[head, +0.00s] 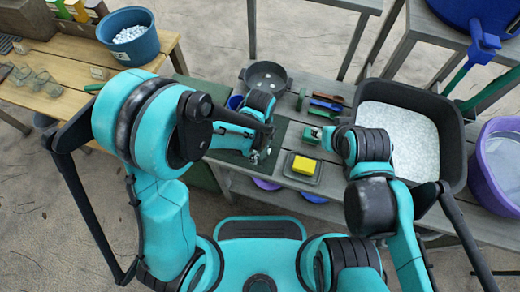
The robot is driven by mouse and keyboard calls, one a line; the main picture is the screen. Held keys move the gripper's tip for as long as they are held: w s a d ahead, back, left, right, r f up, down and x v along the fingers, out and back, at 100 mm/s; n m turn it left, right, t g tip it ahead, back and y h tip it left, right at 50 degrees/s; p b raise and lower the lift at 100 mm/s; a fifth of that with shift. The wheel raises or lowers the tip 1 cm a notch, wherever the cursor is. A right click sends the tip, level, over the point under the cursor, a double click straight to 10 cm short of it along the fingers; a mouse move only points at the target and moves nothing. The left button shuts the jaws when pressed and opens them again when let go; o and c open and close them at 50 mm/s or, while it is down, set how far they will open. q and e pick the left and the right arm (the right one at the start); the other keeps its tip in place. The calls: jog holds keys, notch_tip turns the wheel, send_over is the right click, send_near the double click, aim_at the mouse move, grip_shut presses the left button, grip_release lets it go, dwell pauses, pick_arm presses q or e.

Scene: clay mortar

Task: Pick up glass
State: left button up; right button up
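Several small clear glasses (40,80) stand on the wooden table (75,65) at the far left. They look empty, though they are small and hard to make out. My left gripper (260,155) is over the dark green mat (232,160) on the middle bench, well to the right of the glasses. My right gripper (313,135) points left above the same bench, far from the glasses. The fingers of both grippers are too small and partly covered to read. I see no glass at either gripper.
A blue bucket of white pellets (130,38) stands on the wooden table. The bench holds a dark pan (266,74), a yellow sponge (304,165) on a tray, several tools (326,102) and a large tub of white grains (398,118). A purple basin (500,160) is at the right.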

pick_arm(q)
jog(key=c, duration=1.5)
jog(key=shift+o, duration=0.2)
jog(key=shift+r, duration=0.1)
